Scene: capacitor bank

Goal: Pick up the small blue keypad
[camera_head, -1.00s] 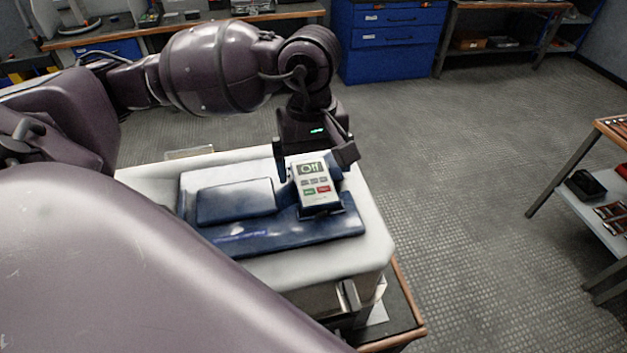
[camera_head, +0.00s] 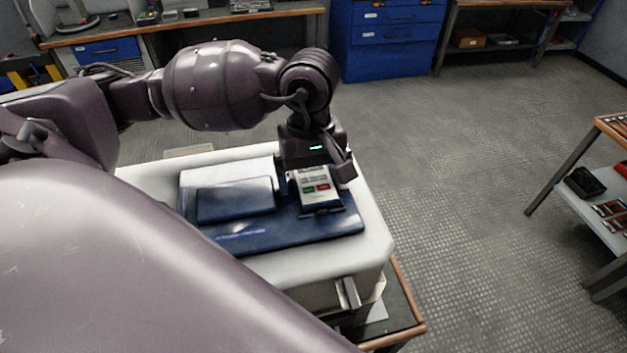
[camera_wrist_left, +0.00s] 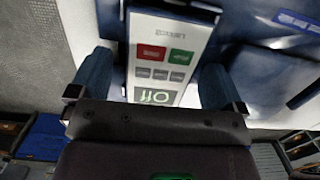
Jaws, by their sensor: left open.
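The small keypad (camera_head: 317,190) has a pale face with a green and a red button and a blue edge. It rests on the dark blue unit (camera_head: 290,232) on top of the white block. My left gripper (camera_head: 318,173) is open, pointing down over the keypad's far end and hiding its display in the head view. In the left wrist view the keypad (camera_wrist_left: 160,55) lies between the two open fingers of the gripper (camera_wrist_left: 156,68), with a gap at each side. Its display reads "Off". My right gripper is not in view.
The white block (camera_head: 345,258) stands on a wood-edged table (camera_head: 405,318). A raised blue pad (camera_head: 235,200) lies left of the keypad. A blue drawer cabinet (camera_head: 390,45) stands at the back. A shelf table (camera_head: 600,215) is at the right, with open floor between.

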